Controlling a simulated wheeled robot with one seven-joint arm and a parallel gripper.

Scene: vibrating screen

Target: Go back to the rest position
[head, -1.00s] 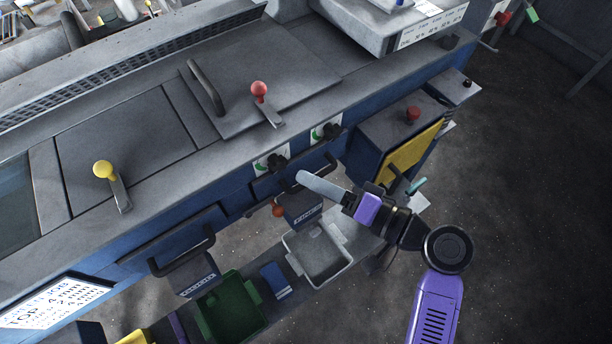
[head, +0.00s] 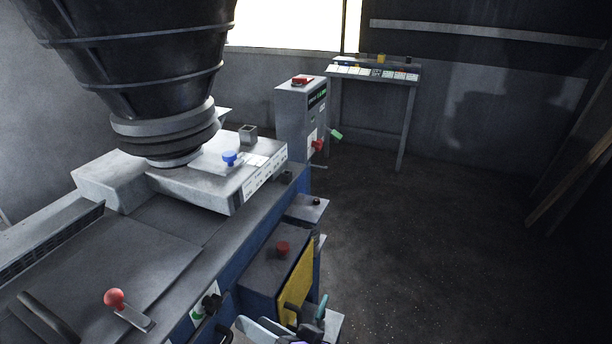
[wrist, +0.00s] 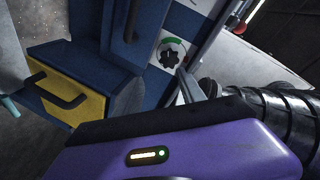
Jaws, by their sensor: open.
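My gripper (head: 262,328) shows only in part at the bottom edge of the head view. It is open, and I see nothing held in it. It is in front of the blue machine's side (head: 232,272), just below the yellow-fronted box (head: 298,277) in the picture. The wrist view shows a purple housing (wrist: 190,150) with a small lit strip close to the camera. Beyond it are a dark knob with a green arc label (wrist: 172,56) and a yellow drawer front (wrist: 78,102).
A red-knobbed lever (head: 115,299) stands on the machine top. A large black hopper (head: 140,60) rises at the back left. A grey control cabinet (head: 300,115) and a panel stand (head: 375,72) are farther back. The dark floor (head: 420,230) on the right is open.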

